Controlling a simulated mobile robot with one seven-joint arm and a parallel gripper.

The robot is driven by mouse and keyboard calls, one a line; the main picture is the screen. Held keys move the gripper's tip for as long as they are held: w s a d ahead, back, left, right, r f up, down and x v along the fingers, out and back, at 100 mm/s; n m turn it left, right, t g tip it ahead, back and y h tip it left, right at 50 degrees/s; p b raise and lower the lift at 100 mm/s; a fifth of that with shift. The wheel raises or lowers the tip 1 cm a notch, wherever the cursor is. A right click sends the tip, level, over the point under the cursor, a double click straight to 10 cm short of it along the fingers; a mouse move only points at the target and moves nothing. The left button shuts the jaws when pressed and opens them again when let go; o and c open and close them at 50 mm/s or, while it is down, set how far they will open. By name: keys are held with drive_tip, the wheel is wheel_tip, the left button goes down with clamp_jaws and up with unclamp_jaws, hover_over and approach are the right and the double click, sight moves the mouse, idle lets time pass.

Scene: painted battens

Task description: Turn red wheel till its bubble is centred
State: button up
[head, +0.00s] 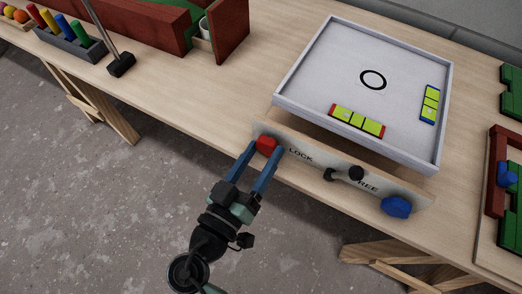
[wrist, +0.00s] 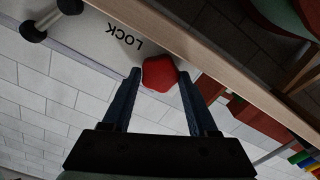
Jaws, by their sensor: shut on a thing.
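The red wheel (head: 267,144) is a faceted knob at the left end of the pale front panel. My gripper (head: 265,149) has its two blue fingers on either side of it, shut on it. The wrist view shows the red wheel (wrist: 159,74) between the fingertips of my gripper (wrist: 160,76). The red-ended vial (head: 357,121) lies along the front edge of the tilting tray (head: 320,75). It is yellow-green with dark lines; a pale spot, seemingly the bubble, sits left of its middle.
A blue-ended vial (head: 430,104) lies on the tray's right side; a black ring (head: 373,80) marks its middle. A blue wheel (head: 396,207) is at the panel's right end. A black lever (head: 345,174) sits between LOCK and FREE. A black-headed mallet (head: 121,65) lies left on the bench.

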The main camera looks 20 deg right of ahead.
drive_tip(key=shift+n+p, duration=1.15)
drive_tip(key=shift+n, duration=0.95)
drive_tip(key=o, duration=1.4)
drive_tip(key=shift+c, duration=0.2)
drive_tip(key=shift+f, duration=0.15)
